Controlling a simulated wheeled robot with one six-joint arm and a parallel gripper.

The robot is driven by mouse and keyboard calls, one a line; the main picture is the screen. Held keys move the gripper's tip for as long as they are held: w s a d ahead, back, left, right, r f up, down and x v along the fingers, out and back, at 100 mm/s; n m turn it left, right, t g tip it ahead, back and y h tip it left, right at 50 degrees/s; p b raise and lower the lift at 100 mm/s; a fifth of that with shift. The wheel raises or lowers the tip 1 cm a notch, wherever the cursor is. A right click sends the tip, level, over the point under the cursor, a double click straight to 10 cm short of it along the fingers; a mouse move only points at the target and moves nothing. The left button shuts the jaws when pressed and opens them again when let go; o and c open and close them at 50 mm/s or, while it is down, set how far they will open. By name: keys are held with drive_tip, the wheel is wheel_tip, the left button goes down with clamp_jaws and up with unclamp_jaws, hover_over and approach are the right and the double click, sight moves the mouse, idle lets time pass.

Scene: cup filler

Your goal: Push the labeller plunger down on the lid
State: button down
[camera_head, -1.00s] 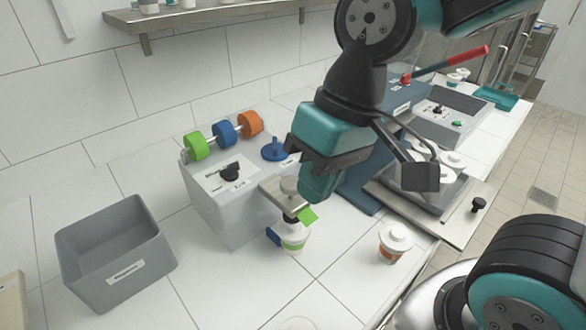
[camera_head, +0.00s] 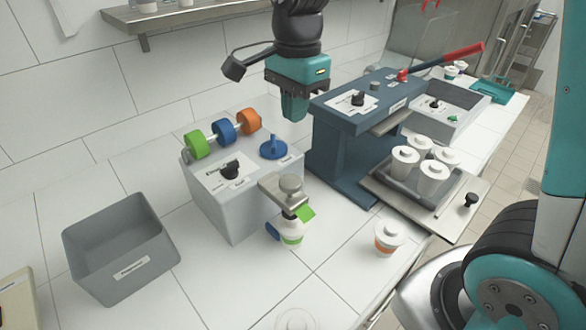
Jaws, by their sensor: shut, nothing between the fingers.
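The labeller (camera_head: 222,205) is a grey box with green, blue and orange rolls on top. A metal arm on its right side carries the plunger, with a round grey knob (camera_head: 290,184) on top. A green label (camera_head: 305,213) sits under the arm, just above the lidded cup (camera_head: 291,232). The narrow gap between plunger and lid is too small to judge. A blue clamp piece (camera_head: 272,231) is at the cup's left. My gripper (camera_head: 295,116) is shut and empty, raised above and behind the plunger, apart from it.
A dark blue press (camera_head: 345,150) with a red lever (camera_head: 445,58) stands right of the labeller. A tray of lidded cups (camera_head: 395,180) is beside it. Another lidded cup (camera_head: 387,240) stands at the front right. A grey bin (camera_head: 120,255) is at the left.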

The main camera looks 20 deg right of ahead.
sight(294, 181)
drive_tip(key=f+p, duration=0.1)
drive_tip(key=f, duration=0.5)
drive_tip(key=f+p, duration=0.2)
drive_tip(key=f, duration=0.5)
drive_tip(key=shift+a+f, duration=0.2)
drive_tip(key=shift+f, duration=0.2)
wheel_tip(294, 181, down, 3)
drive_tip(key=shift+b, duration=1.05)
drive_tip(key=shift+s, duration=0.25)
wheel_tip(294, 181, up, 15)
drive_tip(key=p, duration=0.1)
drive_tip(key=shift+w+d+p, duration=0.2)
drive_tip(key=shift+w+p, duration=0.05)
drive_tip(key=shift+p, duration=0.1)
